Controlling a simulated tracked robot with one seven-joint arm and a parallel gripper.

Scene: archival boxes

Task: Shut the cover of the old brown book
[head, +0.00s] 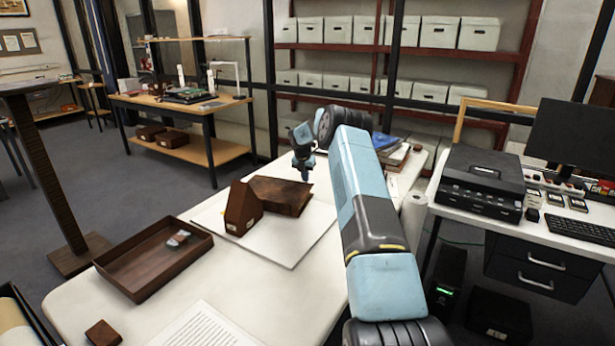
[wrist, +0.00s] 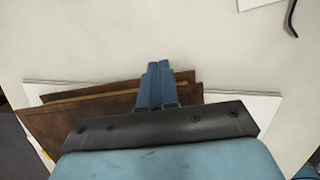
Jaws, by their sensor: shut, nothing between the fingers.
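The old brown book (head: 280,194) lies on a white board (head: 300,238) on the table, beside a dark brown wedge-shaped block with a small label (head: 242,207). In the wrist view the book (wrist: 75,118) shows as brown layers with a paler strip between them; how far its cover stands open I cannot tell. My gripper (head: 305,177) is at the book's far right end in the head view. In the wrist view its blue fingers (wrist: 159,68) are together and empty, reaching past the book's edge. My wrist hides much of the book there; contact is unclear.
A brown tray (head: 155,262) with a small item inside stands left on the table (head: 240,290). A printed sheet (head: 205,328) and a small brown block (head: 103,333) lie in front. Books and papers (head: 392,155) are stacked at the far right, near a paper roll (head: 413,213).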

